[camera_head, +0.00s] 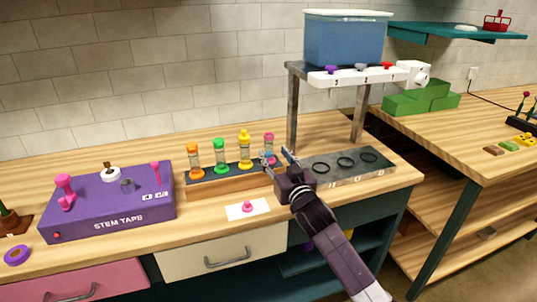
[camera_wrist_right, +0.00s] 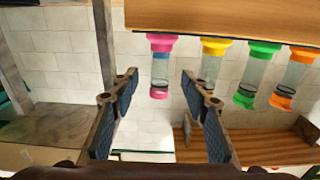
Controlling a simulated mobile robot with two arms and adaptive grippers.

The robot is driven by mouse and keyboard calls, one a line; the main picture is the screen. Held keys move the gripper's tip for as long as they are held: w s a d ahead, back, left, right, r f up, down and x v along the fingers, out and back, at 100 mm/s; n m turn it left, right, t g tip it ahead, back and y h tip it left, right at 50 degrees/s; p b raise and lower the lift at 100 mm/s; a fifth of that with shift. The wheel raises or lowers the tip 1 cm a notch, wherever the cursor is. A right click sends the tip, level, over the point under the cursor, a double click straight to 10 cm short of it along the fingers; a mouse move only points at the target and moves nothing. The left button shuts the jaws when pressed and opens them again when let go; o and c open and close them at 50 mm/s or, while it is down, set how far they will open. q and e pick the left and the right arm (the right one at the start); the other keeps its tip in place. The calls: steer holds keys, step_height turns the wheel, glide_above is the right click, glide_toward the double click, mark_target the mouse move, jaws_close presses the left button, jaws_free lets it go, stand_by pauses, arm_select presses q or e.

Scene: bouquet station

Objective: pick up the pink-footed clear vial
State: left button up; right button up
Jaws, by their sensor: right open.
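The pink-footed clear vial (camera_head: 269,142) stands upright at the right end of a row of vials in a dark rack. It has pink ends and a clear middle, and its lower part is partly hidden by my gripper in the head view. My right gripper (camera_head: 277,158) is open and empty, just in front of it. In the right wrist view, which looks upside down, the pink vial (camera_wrist_right: 160,68) shows between the two open fingers (camera_wrist_right: 158,80), with a gap on each side. I cannot tell whether it is deep between them. My left gripper is not in view.
Yellow (camera_head: 245,150), green (camera_head: 220,157) and orange (camera_head: 194,161) vials stand left of the pink one. A wooden ledge (camera_head: 232,189) runs in front. A metal stand (camera_head: 291,110) with a blue tank rises close on the right. A white card (camera_head: 236,215) bears a pink piece.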

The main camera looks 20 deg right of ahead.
mark_target(271, 152)
steer(key=shift+w, duration=0.4)
steer(key=w, duration=0.1)
steer(key=w+f, duration=0.1)
steer(key=w, duration=0.1)
steer(key=shift+w+a+p, duration=0.1)
steer(key=shift+w+p, duration=0.1)
steer(key=shift+p, duration=0.15)
steer(key=shift+w, duration=0.6)
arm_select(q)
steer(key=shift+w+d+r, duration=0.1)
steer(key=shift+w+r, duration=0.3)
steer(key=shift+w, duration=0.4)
arm_select(e)
steer(key=c, duration=0.7)
jaws_close()
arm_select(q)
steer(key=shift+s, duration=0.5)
arm_select(e)
steer(key=shift+r, duration=0.15)
